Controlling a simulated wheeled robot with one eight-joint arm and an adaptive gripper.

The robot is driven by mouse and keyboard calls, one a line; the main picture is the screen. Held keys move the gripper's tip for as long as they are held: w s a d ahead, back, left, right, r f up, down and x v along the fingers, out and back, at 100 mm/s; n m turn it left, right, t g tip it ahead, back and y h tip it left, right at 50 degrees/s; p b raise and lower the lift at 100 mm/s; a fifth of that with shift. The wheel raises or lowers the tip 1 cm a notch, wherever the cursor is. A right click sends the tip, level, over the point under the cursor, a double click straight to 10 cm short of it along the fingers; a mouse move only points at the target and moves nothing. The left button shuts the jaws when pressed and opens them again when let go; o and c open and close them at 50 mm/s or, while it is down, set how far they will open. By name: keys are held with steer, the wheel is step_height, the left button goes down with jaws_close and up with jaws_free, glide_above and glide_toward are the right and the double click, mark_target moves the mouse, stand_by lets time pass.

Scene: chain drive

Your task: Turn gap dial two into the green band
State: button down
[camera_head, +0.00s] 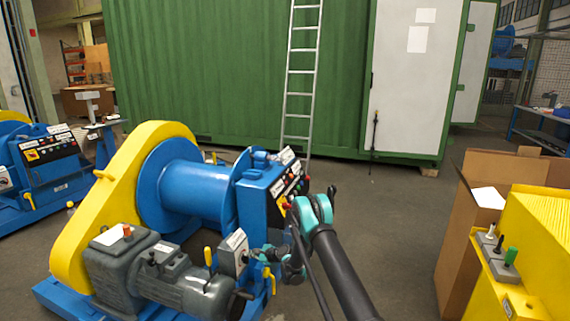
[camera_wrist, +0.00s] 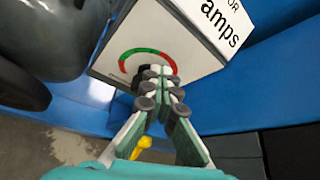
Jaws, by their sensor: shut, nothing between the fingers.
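A dial with a red and green arc (camera_wrist: 146,52) is on the white face of a small box (camera_wrist: 188,42) in the wrist view. Its label partly reads "OR amps"; no dial number shows, so I cannot tell if it is gap dial two. My gripper (camera_wrist: 160,88) is shut and empty, its fingertips over the lower part of the dial. A dark knob (camera_wrist: 140,74) shows partly behind them; its pointer is hidden and contact cannot be told. In the head view my gripper (camera_head: 260,254) is beside the grey box (camera_head: 233,253) on the blue winch.
The winch has a blue drum (camera_head: 195,188), yellow chain guard (camera_head: 68,225) and grey motor (camera_head: 190,295). A yellow lever (camera_wrist: 142,145) hangs below my fingers. A cardboard box (camera_head: 455,240) and yellow machine (camera_head: 540,250) stand at right. The floor between is clear.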

steer(key=shift+s+a+f, duration=0.2)
steer(key=shift+s, duration=0.45)
steer(key=shift+s+f, duration=0.15)
steer(key=shift+s+a+f, duration=0.15)
steer(key=shift+s+f, duration=0.05)
steer(key=shift+s, duration=0.1)
steer(key=shift+s+a+f, duration=0.1)
steer(key=shift+s+f, duration=0.05)
steer(key=shift+f, duration=0.05)
stand_by(0.6)
steer(key=s+d, duration=0.2)
steer(key=d, duration=0.3)
steer(key=shift+s+d+r, duration=0.25)
steer(key=shift+s, duration=0.05)
stand_by(0.4)
